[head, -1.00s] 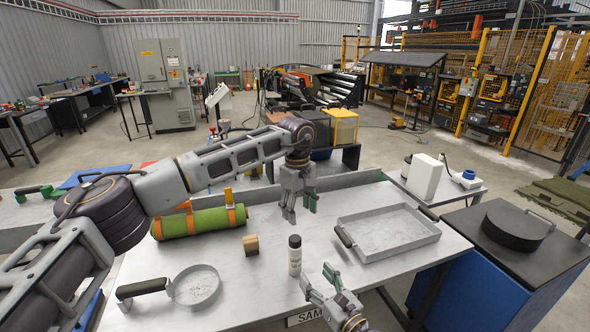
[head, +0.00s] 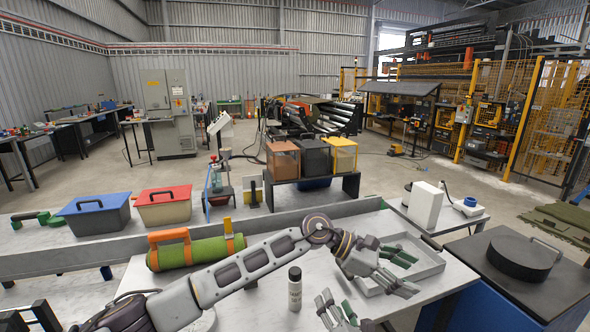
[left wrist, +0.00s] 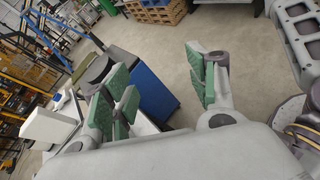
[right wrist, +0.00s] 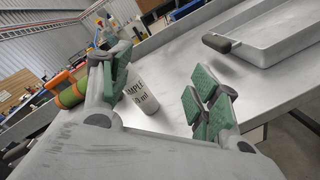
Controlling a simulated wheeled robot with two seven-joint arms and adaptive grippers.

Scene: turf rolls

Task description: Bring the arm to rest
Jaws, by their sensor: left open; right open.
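My left gripper (head: 412,275) is open and empty, over the near part of the grey tray (head: 436,264) in the head view. My right gripper (head: 336,306) is open and empty at the table's front edge, right of the white bottle. In the right wrist view its fingers (right wrist: 162,85) are apart, with the bottle (right wrist: 138,95) beyond them. My left arm crosses low over the table and hides much of its middle.
A green turf roll (head: 205,252) with orange straps lies at the table's left. The labelled bottle (head: 295,290) stands upright near the front. A blue-lidded bin (head: 98,217) and a red-lidded bin (head: 163,207) stand behind. A dark round lid (head: 522,258) sits on the right-hand cabinet.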

